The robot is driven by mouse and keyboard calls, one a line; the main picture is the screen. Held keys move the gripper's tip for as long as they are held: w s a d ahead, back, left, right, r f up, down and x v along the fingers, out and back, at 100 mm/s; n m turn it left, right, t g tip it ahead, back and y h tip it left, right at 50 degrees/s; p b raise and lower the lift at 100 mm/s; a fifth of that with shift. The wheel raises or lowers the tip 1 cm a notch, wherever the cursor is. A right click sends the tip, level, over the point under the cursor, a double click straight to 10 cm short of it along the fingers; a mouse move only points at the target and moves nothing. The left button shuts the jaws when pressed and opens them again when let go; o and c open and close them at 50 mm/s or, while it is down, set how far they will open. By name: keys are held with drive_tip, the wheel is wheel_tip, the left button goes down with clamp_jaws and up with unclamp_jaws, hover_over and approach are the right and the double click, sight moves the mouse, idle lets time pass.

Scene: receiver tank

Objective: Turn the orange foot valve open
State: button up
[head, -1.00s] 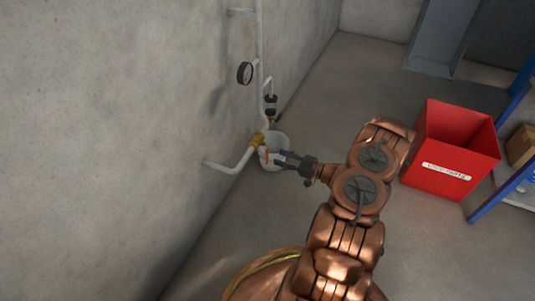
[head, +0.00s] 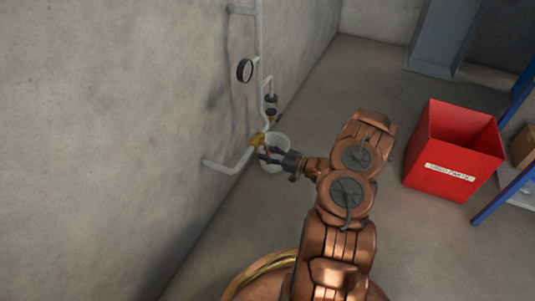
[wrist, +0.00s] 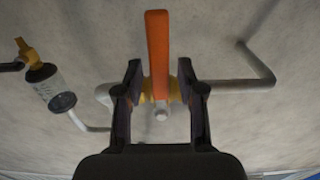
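The orange valve handle (wrist: 157,50) stands between my gripper's fingers in the wrist view, running up past their tips. Its brass valve body (head: 258,139) sits on the white pipe low by the wall, and brass also shows behind the handle in the wrist view (wrist: 174,90). My gripper (wrist: 160,78) is open, with one finger on each side of the handle and a visible gap to both. In the head view my gripper (head: 268,154) is at the valve, above the white bucket, and hides part of the handle.
A white bucket (head: 274,165) stands on the floor under the valve. A pressure gauge (head: 245,70) and a vertical pipe (head: 259,40) are on the wall above. A clear-bowled filter (wrist: 52,88) hangs left in the wrist view. A red bin (head: 438,178) stands right on open floor.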

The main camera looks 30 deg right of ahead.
clamp_jaws()
